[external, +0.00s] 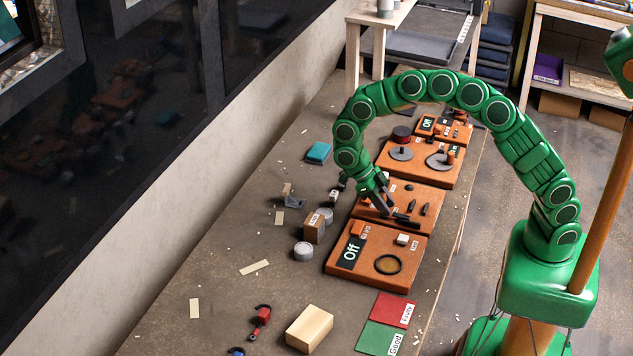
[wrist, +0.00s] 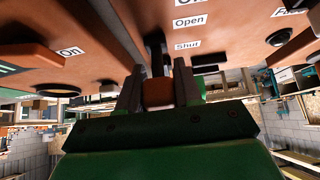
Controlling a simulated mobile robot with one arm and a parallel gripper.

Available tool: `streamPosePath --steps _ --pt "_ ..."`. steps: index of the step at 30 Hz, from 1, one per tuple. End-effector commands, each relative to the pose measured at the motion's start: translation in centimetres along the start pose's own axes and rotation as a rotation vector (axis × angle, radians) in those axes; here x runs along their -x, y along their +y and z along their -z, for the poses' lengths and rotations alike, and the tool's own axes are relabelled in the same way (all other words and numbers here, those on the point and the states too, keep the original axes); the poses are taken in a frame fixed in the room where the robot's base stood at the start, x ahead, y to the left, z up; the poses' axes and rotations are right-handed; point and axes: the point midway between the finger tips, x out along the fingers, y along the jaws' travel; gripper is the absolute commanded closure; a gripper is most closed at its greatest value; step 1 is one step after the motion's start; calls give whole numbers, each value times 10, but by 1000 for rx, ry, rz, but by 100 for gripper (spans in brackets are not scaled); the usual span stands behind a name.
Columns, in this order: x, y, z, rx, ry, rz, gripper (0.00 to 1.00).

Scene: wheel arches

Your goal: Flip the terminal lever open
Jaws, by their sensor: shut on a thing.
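The terminal lever (wrist: 155,55) shows in the wrist view as a dark bar with an orange-brown end, left of the printed labels Open (wrist: 188,22) and Shut (wrist: 187,46). My gripper (wrist: 158,90) has one grey finger on each side of that end and is shut on it. In the external view my gripper (external: 387,210) reaches down to the near left part of an orange board (external: 430,197). There the fingers and arm hide the grip, and I cannot make out the lever's exact angle.
A nearer orange board (external: 385,277) carries an Off sign (external: 352,252) and a dark ring (external: 388,264). Another board (external: 425,165) with grey discs lies beyond. Small blocks stand left of the boards. A beige block (external: 310,328) and red and green mats lie in front.

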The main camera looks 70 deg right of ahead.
Motion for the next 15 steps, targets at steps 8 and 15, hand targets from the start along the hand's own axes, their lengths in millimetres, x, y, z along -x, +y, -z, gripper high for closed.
streamPosePath --steps 8,15 --pt "-1 0 0 0 3 0 100" --pt "-1 0 0 0 3 0 51"
